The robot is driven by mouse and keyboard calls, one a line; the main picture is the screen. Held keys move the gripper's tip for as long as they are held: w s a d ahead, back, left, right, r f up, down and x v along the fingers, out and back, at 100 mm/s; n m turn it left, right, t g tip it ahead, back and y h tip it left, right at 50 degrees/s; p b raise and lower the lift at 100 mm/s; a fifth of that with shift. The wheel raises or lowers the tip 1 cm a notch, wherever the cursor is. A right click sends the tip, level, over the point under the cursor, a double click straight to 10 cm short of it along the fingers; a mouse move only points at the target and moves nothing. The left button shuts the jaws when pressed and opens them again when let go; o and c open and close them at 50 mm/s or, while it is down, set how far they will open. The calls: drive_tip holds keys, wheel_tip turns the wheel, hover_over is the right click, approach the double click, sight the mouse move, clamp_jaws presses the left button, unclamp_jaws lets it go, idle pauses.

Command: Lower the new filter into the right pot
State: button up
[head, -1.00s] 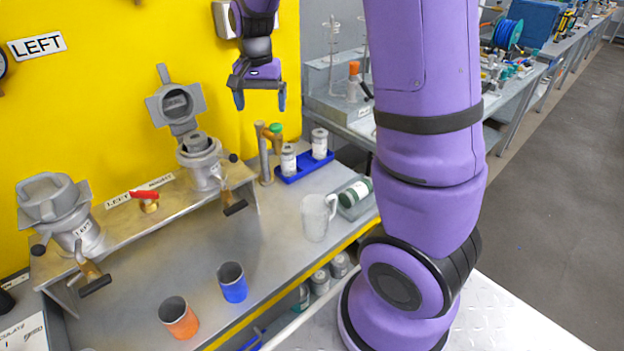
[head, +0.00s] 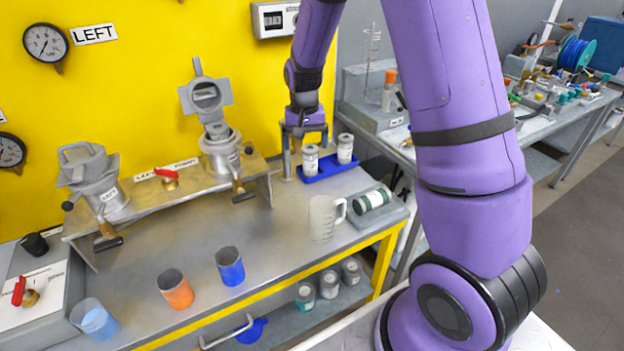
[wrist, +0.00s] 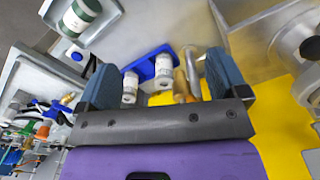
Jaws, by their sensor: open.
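The right pot (head: 222,158) is a grey metal pot on the raised bench shelf, its lid (head: 206,95) tilted up behind it. A grey part shows at its mouth; I cannot tell whether it is inside. Two white filter-like canisters (head: 310,160) (head: 345,149) stand upright in a blue tray (head: 333,167); they also show in the wrist view (wrist: 130,87) (wrist: 163,71). Which is the new filter I cannot tell. My gripper (head: 305,146) is open and empty, above and just behind the tray's left end. In the wrist view its fingers (wrist: 160,82) are spread wide.
The left pot (head: 100,192) stands on the same shelf. A clear jug (head: 322,218) and a green-and-white canister (head: 372,199) on a grey tray are in front of the blue tray. Orange (head: 176,290) and blue (head: 230,267) cups stand at the bench front. Upright rods (wrist: 190,75) are beside my gripper.

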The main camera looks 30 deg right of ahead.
drive_tip(key=a+f+n, duration=0.2)
drive_tip(key=f, duration=0.5)
drive_tip(key=w+a+f+n, duration=0.1)
drive_tip(key=a+f+n, duration=0.1)
drive_tip(key=f, duration=0.6)
drive_tip(key=shift+w+n, duration=0.3)
drive_tip(key=shift+n, duration=0.2)
